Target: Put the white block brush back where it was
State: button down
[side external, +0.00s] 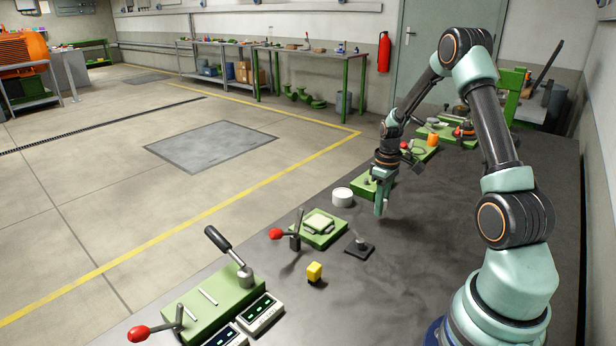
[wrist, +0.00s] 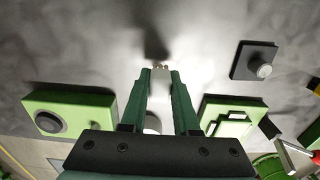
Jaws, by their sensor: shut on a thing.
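My gripper (wrist: 160,76) is shut on a small pale block, which I take for the white block brush (wrist: 160,90). Its end, with tiny brownish bits, shows between the fingertips in the wrist view. In the side view my gripper (side external: 381,210) points down, low over the dark bench, right of a white round pot (side external: 342,198). The held piece cannot be made out there. A green block with a dark round fitting (side external: 368,188) is just behind the gripper. A green fixture with a pale recessed top (side external: 318,226) is nearer the camera, to the left.
A larger green fixture (side external: 210,300) is at the front. Bare bench lies right of the gripper.

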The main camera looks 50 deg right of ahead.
jog(key=shift+f, duration=1.2)
jog(key=shift+f, duration=0.15)
jog(key=c, duration=0.7)
grip_release()
jog(key=shift+o, duration=0.2)
notch_tip(320, 180, up, 12)
jog(key=shift+r, duration=0.15)
jog(key=w+a+r+t, duration=0.1)
jog(key=w+a+r, duration=0.1)
jog(key=a+r, duration=0.55)
jog(key=s+a+r+t, duration=0.2)
jog(key=s+a, duration=0.1)
jog(key=a, duration=0.7)
jog(key=s+a+r+t, duration=0.2)
jog(key=s+a+r, duration=0.1)
jog(key=a, duration=0.7)
jog(key=shift+s+a+t, duration=0.3)
jog(key=shift+s+a, duration=0.1)
jog(key=shift+s, duration=0.05)
